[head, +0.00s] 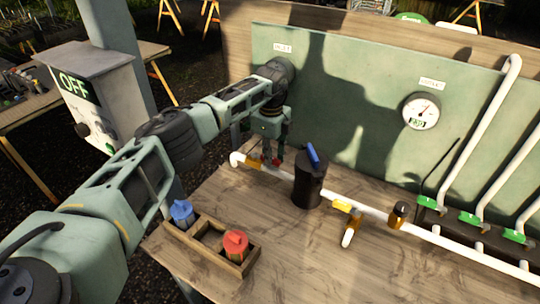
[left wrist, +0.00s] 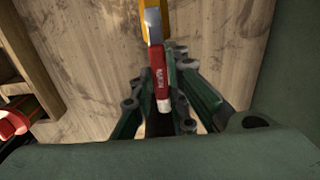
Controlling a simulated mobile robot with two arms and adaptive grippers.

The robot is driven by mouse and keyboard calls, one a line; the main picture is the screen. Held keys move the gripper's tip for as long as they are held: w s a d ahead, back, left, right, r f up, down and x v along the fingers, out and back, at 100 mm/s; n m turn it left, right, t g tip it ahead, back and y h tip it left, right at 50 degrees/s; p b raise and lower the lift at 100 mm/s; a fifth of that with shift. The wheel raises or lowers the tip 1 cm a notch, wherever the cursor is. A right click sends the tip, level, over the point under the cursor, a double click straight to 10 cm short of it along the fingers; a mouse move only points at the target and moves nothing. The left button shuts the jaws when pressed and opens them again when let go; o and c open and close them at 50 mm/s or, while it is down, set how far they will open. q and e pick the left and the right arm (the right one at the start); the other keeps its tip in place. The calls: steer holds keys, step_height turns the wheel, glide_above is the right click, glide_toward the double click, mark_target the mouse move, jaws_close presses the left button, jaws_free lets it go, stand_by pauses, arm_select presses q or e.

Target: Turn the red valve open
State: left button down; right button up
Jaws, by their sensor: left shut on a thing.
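The red valve handle (head: 276,161) is on the white pipe (head: 270,172) near its left end, mostly hidden by my gripper in the head view. In the left wrist view the red handle (left wrist: 160,82) is a narrow lever with a white tip, joined to a yellow valve body (left wrist: 152,8). My left gripper (head: 270,150) reaches down over it. In the left wrist view its green-grey fingers (left wrist: 160,100) stand on both sides of the lever and are shut on it. My right gripper is not in view.
A gauge (head: 421,111) is on the green back panel (head: 360,80). A wooden rack (head: 213,262) holds blue and red pieces. The table front is clear.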

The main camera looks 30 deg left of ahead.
arm_select(q)
steer(key=shift+w+r, duration=0.1)
steer(key=c, duration=1.7)
jaws_free()
step_height(320, 180, up, 12)
steer(key=shift+f, duration=0.1)
